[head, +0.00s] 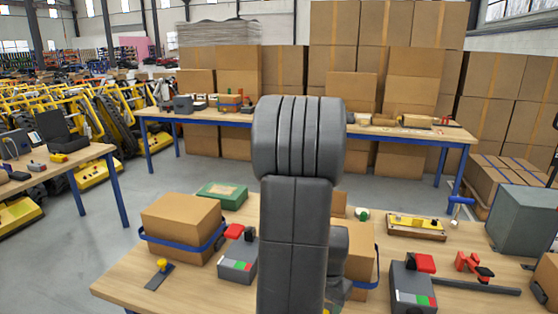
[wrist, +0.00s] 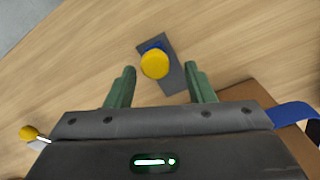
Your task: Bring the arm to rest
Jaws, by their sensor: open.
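My arm (head: 296,210) stands upright in the middle of the head view and hides part of the near table. My gripper (wrist: 160,70) is not seen in the head view. In the wrist view its two green fingers are apart, with nothing held between them. Beyond and between the fingertips, a yellow knob (wrist: 155,64) with a blue collar sits on a dark grey plate (wrist: 175,78) on the wooden table. I cannot tell how far below the fingers it is.
The near table (head: 140,292) carries a blue-strapped carton (head: 180,225), a yellow knob on a plate (head: 162,265), grey boxes with red levers (head: 238,262) (head: 412,285) and a yellow fixture (head: 416,224). A carton with a blue strap (wrist: 250,97) lies right of the fingers in the wrist view.

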